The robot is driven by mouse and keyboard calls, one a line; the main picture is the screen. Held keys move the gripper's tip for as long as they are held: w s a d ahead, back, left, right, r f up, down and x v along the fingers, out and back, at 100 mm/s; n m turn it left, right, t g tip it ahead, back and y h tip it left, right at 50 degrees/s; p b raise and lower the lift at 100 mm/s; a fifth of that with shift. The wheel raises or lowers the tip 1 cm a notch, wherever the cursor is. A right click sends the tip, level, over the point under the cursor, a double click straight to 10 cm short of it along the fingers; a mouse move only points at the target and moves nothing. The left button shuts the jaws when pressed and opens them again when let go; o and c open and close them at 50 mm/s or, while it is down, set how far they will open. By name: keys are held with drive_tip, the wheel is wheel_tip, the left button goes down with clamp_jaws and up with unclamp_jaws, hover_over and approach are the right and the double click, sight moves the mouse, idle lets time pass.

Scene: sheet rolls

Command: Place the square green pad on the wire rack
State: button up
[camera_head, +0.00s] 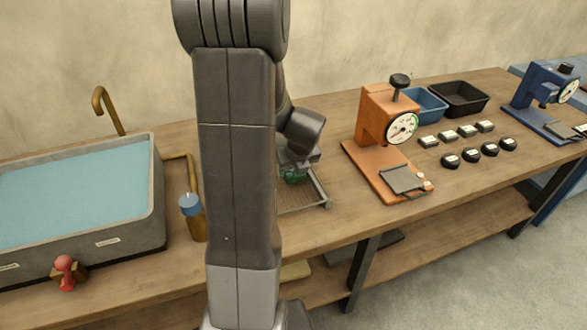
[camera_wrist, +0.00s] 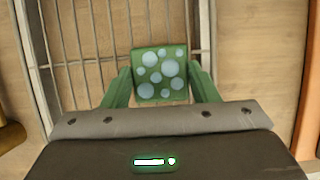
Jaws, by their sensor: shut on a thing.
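The square green pad (camera_wrist: 139,59), with pale blue round spots, sits between the two green fingers of my gripper (camera_wrist: 161,85) in the wrist view. The fingers are shut on its sides. The wire rack (camera_wrist: 88,40), with thin parallel bars, lies beyond and below the pad. I cannot tell whether the pad touches the bars. In the head view my gripper (camera_head: 294,176) is at the rack (camera_head: 322,188), and my arm hides much of the rack. The pad cannot be made out clearly there.
An orange gauge press (camera_head: 372,125) stands right of the rack. Blue (camera_head: 427,106) and black (camera_head: 459,98) bins and several small weights are farther right.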

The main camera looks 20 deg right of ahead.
drive_tip(key=shift+r, duration=0.1)
drive_tip(key=o, duration=1)
drive_tip(key=shift+s+r, duration=0.1)
drive_tip(key=shift+r, duration=0.25)
drive_tip(key=p+v, duration=0.1)
drive_tip(key=v, duration=1)
drive_tip(key=shift+s+r, duration=0.1)
drive_tip(key=shift+r, duration=0.05)
